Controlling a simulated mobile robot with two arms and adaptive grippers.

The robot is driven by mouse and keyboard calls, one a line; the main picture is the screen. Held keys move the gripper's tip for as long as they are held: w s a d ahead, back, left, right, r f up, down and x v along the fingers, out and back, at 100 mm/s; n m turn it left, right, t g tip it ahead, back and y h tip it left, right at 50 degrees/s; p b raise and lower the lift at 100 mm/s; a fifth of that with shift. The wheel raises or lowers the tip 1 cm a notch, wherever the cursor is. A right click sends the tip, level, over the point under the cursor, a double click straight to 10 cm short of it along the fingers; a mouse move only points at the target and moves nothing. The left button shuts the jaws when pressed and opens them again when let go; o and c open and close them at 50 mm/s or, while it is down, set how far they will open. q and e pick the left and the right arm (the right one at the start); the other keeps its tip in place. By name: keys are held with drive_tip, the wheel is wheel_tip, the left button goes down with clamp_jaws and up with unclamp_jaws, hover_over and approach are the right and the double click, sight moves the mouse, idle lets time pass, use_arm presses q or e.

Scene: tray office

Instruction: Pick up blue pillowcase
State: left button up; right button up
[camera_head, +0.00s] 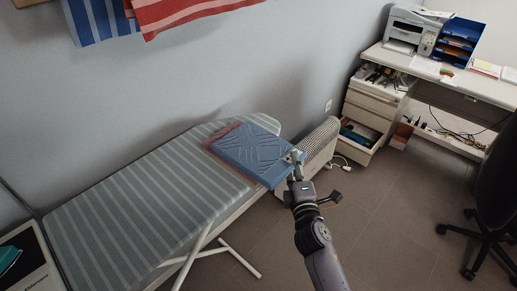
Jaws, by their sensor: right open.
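The blue pillowcase (250,150) lies folded flat near the far, rounded end of the striped ironing board (130,205). A reddish cloth (214,140) shows along its left edge, seemingly under it. My right gripper (292,156) is open at the right corner of the pillowcase, by the board's edge. It covers part of that corner. I cannot tell whether the fingers touch the cloth or sit around its edge. My left gripper is not in view.
A radiator-like ribbed white unit (322,141) stands just behind the board's far end. A desk (440,72) with a printer (410,29) and an open drawer (358,137) is at the right back. A black chair (492,200) stands right. Grey floor (385,220) is free between.

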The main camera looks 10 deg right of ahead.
drive_tip(key=shift+w, duration=0.7)
drive_tip(key=shift+s, duration=0.1)
drive_tip(key=shift+c, duration=0.5)
clamp_jaws()
